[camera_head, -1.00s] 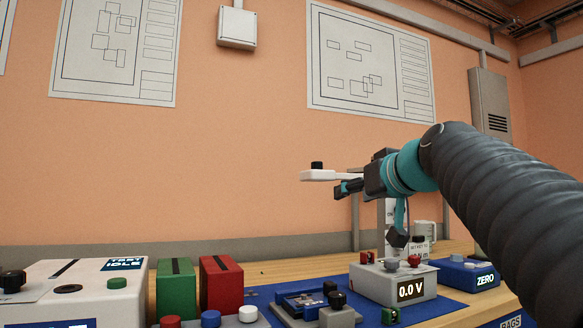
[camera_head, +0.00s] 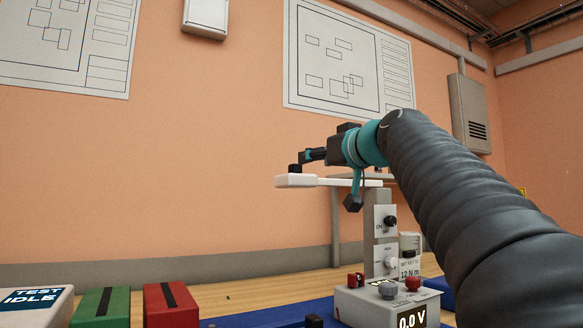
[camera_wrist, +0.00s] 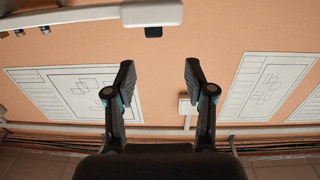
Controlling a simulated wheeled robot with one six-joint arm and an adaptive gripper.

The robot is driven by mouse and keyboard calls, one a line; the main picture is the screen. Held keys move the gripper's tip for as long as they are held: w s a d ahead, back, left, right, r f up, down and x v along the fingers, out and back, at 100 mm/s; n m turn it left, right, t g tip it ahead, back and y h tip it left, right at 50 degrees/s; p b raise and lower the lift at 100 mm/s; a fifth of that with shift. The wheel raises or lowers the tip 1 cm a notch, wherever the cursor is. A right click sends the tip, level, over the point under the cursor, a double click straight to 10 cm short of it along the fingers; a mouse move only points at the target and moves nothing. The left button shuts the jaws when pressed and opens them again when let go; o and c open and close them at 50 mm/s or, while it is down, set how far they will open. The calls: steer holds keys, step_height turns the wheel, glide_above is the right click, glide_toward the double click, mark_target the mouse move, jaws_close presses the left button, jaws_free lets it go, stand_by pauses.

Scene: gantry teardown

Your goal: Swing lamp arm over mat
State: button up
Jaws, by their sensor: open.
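The white lamp arm (camera_head: 330,181) reaches left from a grey post (camera_head: 378,225) above the bench, with a small black knob (camera_head: 295,168) on its wider end. In the wrist view the lamp arm (camera_wrist: 90,16) crosses the top, and its knob (camera_wrist: 153,31) sits beyond the fingertips, between their lines. My gripper (camera_head: 309,157) is open and empty, close to the knob and slightly above it in the head view; the wrist view shows both fingers (camera_wrist: 160,70) apart. I see no contact. The blue mat (camera_head: 262,314) shows only partly at the bottom of the head view.
A box reading 0.0 V (camera_head: 375,308) stands below the lamp arm. A red block (camera_head: 171,304), a green block (camera_head: 101,307) and a white TEST IDLE box (camera_head: 35,305) stand at lower left. The wall behind carries drawings. The air left of the lamp end is clear.

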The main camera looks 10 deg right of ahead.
mark_target(298, 165)
steer(key=p+x, duration=0.1)
steer(key=x, duration=0.2)
steer(key=p+x, duration=0.1)
steer(key=x, duration=0.3)
steer(key=d+p+x, duration=0.1)
steer(key=x, duration=0.3)
steer(key=shift+w, duration=0.2)
steer(key=shift+p+x, duration=0.3)
steer(key=shift+x, duration=0.45)
jaws_close()
